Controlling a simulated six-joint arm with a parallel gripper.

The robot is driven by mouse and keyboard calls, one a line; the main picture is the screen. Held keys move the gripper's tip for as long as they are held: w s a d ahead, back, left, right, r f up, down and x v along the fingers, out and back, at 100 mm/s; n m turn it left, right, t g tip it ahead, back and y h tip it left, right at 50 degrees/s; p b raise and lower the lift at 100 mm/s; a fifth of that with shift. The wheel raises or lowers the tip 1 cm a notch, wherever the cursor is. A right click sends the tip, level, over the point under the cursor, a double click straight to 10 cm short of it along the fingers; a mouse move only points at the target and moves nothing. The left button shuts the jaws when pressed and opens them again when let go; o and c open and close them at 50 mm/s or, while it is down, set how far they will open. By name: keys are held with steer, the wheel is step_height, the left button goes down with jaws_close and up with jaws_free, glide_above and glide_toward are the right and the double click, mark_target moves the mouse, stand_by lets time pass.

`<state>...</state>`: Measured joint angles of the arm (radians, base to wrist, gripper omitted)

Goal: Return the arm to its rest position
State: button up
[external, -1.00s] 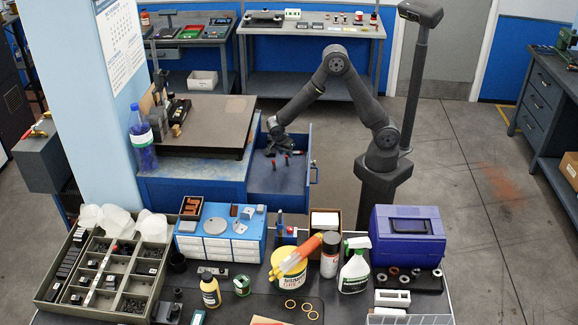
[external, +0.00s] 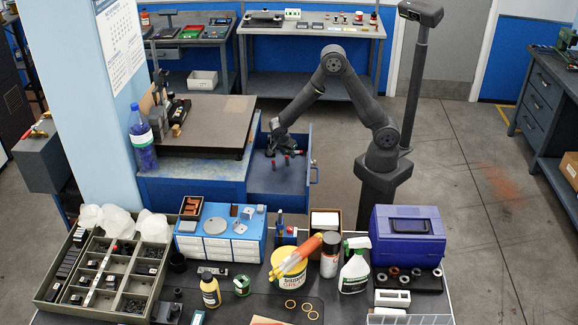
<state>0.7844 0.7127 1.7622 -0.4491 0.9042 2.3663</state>
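My arm stands on a dark pedestal right of the blue cabinet and bends over to the left. My gripper (external: 279,145) is low over the open blue drawer (external: 283,180), near its back left part. Several small red-topped pieces (external: 287,160) stand in the drawer just below and right of the gripper. The fingers are dark and small here, so I cannot tell whether they are open or shut, or whether they touch a piece.
The blue cabinet (external: 190,190) with a dark plate (external: 207,125) on top is left of the drawer. A camera post (external: 415,85) rises behind my arm. A crowded bench with a sorting tray (external: 60,285), a blue case (external: 408,235) and bottles is in front. Open space lies above the drawer.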

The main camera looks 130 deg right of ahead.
mark_target(287, 157)
steer(key=shift+f, duration=0.55)
step_height(287, 157, down, 2)
steer(key=shift+f, duration=0.15)
steer(key=v, duration=1.2)
steer(key=x, duration=1.2)
steer(key=shift+f, duration=0.2)
step_height(287, 157, up, 46)
steer(key=w+d+n+t+h, duration=0.2)
steer(key=w+n, duration=0.6)
steer(key=n, duration=0.1)
steer(key=shift+d+h, duration=0.3)
steer(key=shift+d, duration=0.1)
steer(key=shift+r, duration=0.1)
